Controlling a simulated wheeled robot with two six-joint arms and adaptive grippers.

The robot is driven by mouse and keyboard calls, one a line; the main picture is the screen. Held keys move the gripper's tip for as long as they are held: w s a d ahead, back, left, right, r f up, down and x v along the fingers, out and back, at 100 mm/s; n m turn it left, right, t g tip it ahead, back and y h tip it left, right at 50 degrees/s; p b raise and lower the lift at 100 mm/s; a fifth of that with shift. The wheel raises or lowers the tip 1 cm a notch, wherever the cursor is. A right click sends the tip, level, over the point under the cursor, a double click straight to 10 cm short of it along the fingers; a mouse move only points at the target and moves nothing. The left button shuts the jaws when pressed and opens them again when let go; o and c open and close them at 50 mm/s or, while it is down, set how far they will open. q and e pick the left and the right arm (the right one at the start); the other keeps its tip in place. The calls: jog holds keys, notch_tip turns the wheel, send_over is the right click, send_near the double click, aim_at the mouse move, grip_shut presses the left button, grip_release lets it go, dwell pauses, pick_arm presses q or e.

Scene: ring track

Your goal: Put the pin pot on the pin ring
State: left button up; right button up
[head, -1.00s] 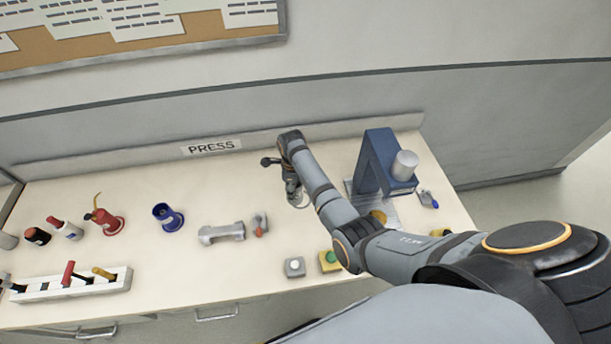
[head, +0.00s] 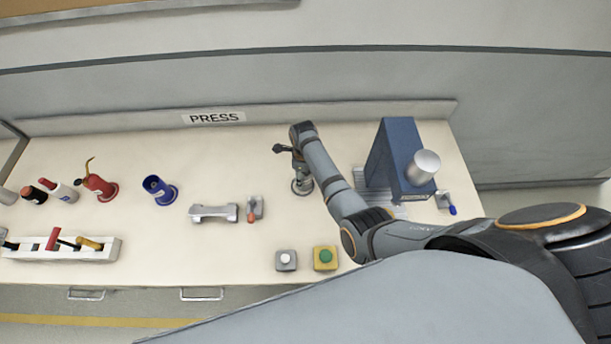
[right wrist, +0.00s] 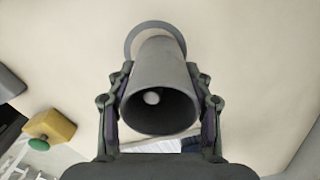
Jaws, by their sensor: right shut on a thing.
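The pin pot, a grey cup (right wrist: 160,75), is between the two fingers of my right gripper (right wrist: 160,105) in the right wrist view. Its wide dark mouth faces the camera, with a small pale round spot inside. The pin ring, a grey ring (right wrist: 133,38), shows as an arc around the pot's far end; I cannot tell whether the pot touches it. In the head view my right gripper (head: 300,168) is over the back of the bench, with the grey ring (head: 302,188) just below it. My left gripper is out of view.
A blue press (head: 395,155) stands to the right of my right gripper. A white-button box (head: 286,260) and a green-button box (head: 325,258) are in front. A grey handle (head: 213,213), a blue pot (head: 157,187) and a red can (head: 98,182) are to the left.

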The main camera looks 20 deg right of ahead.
jog(key=shift+s+a, duration=0.15)
jog(key=shift+s, duration=0.05)
jog(key=shift+a, duration=0.2)
jog(key=o, duration=0.8)
jog(key=shift+a, duration=0.15)
jog(key=shift+o, duration=2.1)
jog(key=shift+f, duration=0.1)
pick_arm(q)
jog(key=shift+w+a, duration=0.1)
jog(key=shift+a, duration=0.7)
pick_arm(e)
jog(key=shift+d, duration=0.25)
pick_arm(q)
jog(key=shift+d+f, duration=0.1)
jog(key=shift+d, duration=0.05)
